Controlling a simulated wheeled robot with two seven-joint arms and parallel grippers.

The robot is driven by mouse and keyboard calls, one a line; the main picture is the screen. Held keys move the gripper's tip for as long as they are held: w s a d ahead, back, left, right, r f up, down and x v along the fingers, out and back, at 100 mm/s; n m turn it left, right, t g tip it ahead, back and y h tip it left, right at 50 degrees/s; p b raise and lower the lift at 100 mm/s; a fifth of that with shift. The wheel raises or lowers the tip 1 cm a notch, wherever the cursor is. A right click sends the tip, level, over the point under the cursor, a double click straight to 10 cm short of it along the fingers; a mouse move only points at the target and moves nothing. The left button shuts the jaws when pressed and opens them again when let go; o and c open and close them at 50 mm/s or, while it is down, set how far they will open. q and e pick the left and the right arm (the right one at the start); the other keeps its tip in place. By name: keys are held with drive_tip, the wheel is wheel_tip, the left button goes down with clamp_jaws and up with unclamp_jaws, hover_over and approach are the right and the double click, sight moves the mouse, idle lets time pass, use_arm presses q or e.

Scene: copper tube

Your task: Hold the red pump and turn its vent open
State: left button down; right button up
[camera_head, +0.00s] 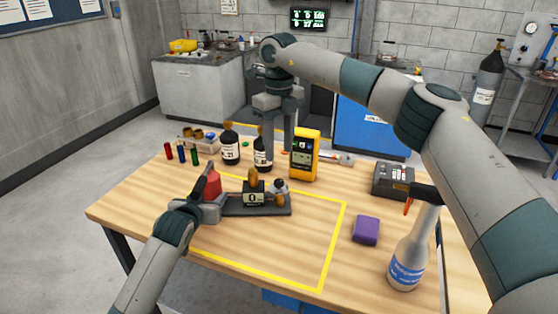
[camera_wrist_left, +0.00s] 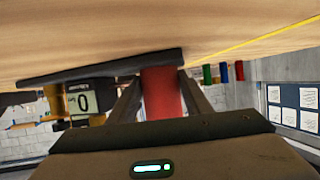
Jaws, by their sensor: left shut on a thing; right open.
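The red pump (camera_head: 213,186) stands on a dark base plate (camera_head: 262,211) within the yellow outline on the table. My left gripper (camera_head: 208,184) is shut around its red body, which also shows between the fingers in the left wrist view (camera_wrist_left: 162,94). A small box with a display reading 0 (camera_head: 254,197) sits on the same plate, with a brass-coloured part (camera_head: 253,177) above it. A grey and brass fitting (camera_head: 280,190) is at the plate's right end; I cannot tell which part is the vent. My right gripper (camera_head: 279,146) is open and empty, pointing down above the table's back.
Two dark bottles (camera_head: 230,150) and a yellow meter (camera_head: 305,158) stand behind the pump. Coloured tubes (camera_head: 182,153) are at back left. A purple block (camera_head: 366,230), spray bottle (camera_head: 406,262) and grey box (camera_head: 393,179) are at right. The front middle is clear.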

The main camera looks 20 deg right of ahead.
use_arm(q)
drive_tip(key=shift+r, duration=0.15)
use_arm(e)
drive_tip(key=shift+r, duration=1.3)
use_arm(q)
drive_tip(key=c, duration=0.9)
unclamp_jaws()
drive_tip(key=v, duration=1.2)
drive_tip(key=shift+s, duration=0.1)
use_arm(e)
drive_tip(key=shift+s, duration=0.1)
